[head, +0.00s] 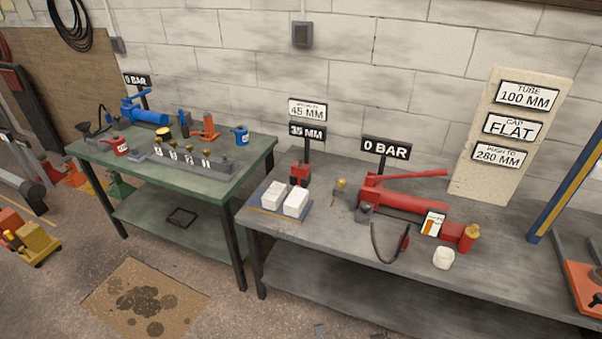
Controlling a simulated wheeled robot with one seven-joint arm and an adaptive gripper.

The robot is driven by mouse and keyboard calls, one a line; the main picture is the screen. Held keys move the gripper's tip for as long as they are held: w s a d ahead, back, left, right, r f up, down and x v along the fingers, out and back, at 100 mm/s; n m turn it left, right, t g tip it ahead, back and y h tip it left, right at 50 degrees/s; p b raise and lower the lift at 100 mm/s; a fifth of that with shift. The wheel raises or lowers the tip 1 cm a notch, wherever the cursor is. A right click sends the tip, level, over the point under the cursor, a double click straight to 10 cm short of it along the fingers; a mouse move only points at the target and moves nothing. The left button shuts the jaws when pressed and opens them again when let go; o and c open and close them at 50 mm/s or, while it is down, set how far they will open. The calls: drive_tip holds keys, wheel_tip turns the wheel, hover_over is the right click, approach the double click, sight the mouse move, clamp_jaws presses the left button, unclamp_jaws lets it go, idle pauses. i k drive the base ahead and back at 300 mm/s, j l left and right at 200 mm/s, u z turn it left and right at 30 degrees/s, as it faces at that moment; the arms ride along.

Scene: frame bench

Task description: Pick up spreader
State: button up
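No thing in the head view is labelled as a spreader, and I cannot tell for sure which one it is. A small red block-shaped tool (300,174) stands on the right bench (330,238), by a post with a 45 MM sign (308,110) and a 35 MM sign (306,132). Two white blocks (271,196) sit on a blue-edged board just in front of it. A small dark piece with a yellow top (341,187) stands to its right. My gripper is not in view.
A red hand pump (400,198) with a 0 BAR sign (386,150), a dark hose (388,252) and a white cup-like piece (443,258) occupy the right bench. The green bench (240,160) at left holds a blue pump (150,117). Floor shows between and before them.

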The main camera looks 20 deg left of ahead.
sight(299, 168)
drive_tip(key=u, duration=1.25)
drive_tip(key=i+j+z, duration=0.1)
drive_tip(key=i, duration=0.45)
drive_tip(key=i+j+z, duration=0.1)
drive_tip(key=i+j, duration=0.25)
drive_tip(key=i, duration=0.2)
drive_tip(key=i+j+z, duration=0.15)
drive_tip(key=i+j, duration=0.2)
drive_tip(key=i, duration=0.2)
drive_tip(key=i+j+z, duration=0.1)
drive_tip(key=i+j, duration=0.25)
drive_tip(key=i, duration=0.2)
